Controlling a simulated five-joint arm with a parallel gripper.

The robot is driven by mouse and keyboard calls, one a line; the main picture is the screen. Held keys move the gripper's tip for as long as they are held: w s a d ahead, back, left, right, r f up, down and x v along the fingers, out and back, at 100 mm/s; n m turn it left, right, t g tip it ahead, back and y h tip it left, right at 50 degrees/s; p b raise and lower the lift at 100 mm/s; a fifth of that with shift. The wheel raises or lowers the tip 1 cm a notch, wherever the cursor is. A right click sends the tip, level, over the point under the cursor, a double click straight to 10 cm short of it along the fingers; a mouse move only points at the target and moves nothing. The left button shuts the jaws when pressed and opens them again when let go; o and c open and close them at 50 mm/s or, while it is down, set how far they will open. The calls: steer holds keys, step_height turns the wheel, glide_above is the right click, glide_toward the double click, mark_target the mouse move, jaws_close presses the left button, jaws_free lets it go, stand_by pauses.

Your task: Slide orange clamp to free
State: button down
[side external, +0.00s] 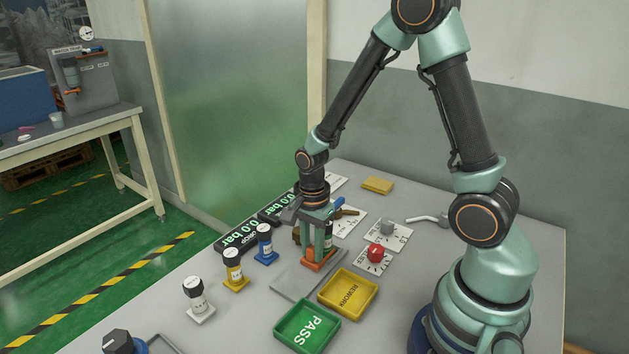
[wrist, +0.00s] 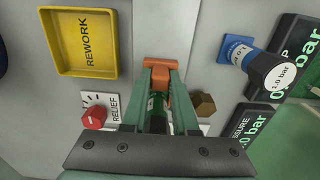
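The orange clamp (side external: 319,264) is low on a grey plate on the bench in the side view. In the wrist view the orange clamp (wrist: 160,63) spans the fingertips, and part of it shows between them. My gripper (side external: 318,252) points down at it, its green fingers on either side of that orange part. The fingers (wrist: 160,76) are apart in the wrist view; whether they press on the clamp I cannot tell. A dark green cylinder (wrist: 157,105) shows between the fingers, mostly hidden.
A yellow REWORK tray (side external: 373,293) and green PASS tray (side external: 281,337) stand in front. A red RELIEF knob (side external: 375,253) is right of my gripper. Pressure displays (side external: 236,238) lie behind.

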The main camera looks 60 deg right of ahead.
steer(key=shift+a, duration=2.1)
steer(key=c, duration=0.8)
jaws_free()
steer(key=shift+o, duration=0.2)
step_height(320, 180, up, 6)
